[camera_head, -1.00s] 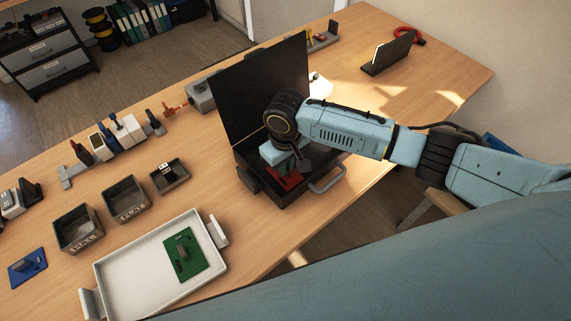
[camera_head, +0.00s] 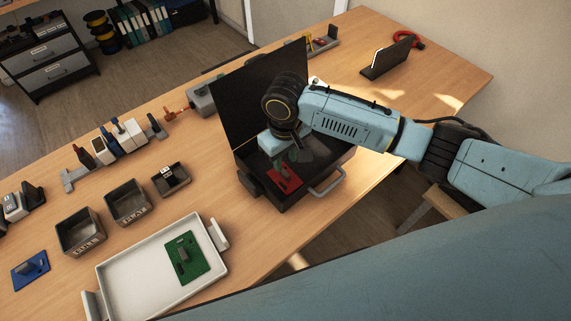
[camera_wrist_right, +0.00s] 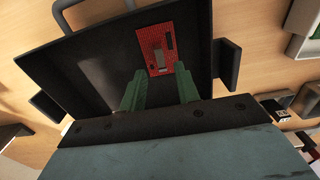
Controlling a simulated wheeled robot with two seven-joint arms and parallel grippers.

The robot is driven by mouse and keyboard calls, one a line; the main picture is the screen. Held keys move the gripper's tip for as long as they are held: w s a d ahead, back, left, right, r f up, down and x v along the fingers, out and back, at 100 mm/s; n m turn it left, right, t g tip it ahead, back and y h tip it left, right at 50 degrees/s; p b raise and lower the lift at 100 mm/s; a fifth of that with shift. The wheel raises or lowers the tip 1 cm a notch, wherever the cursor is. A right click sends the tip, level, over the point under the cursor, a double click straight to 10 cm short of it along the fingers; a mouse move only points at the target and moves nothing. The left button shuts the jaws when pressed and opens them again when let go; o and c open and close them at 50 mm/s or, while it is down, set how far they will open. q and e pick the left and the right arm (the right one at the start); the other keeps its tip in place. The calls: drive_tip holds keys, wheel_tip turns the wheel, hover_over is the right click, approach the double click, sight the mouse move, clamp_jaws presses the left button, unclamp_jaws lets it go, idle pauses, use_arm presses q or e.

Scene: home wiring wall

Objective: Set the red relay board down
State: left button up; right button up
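The red relay board (camera_head: 290,184) lies in the open black case (camera_head: 262,193) on the table. The right wrist view shows the board (camera_wrist_right: 153,38) flat on the case floor (camera_wrist_right: 100,62). My right gripper (camera_head: 290,157) is over the case, behind the board. In the right wrist view its two green fingers (camera_wrist_right: 161,76) stand apart, with the lower end of the board between or just beyond their tips. No contact is visible, though the exact gap is hard to tell. The arm hides part of the case interior. My left gripper is not in view.
The case lid (camera_head: 258,90) stands upright behind the gripper. A white tray (camera_head: 130,285) with a green board (camera_head: 186,258) is at the front left. Small grey bins (camera_head: 79,232) and a blue board (camera_head: 30,270) are further left. Bare table lies right of the case.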

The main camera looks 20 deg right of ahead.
sight(285, 173)
wheel_tip(285, 173, up, 7)
drive_tip(key=shift+p, duration=0.45)
drive_tip(key=shift+f, duration=0.1)
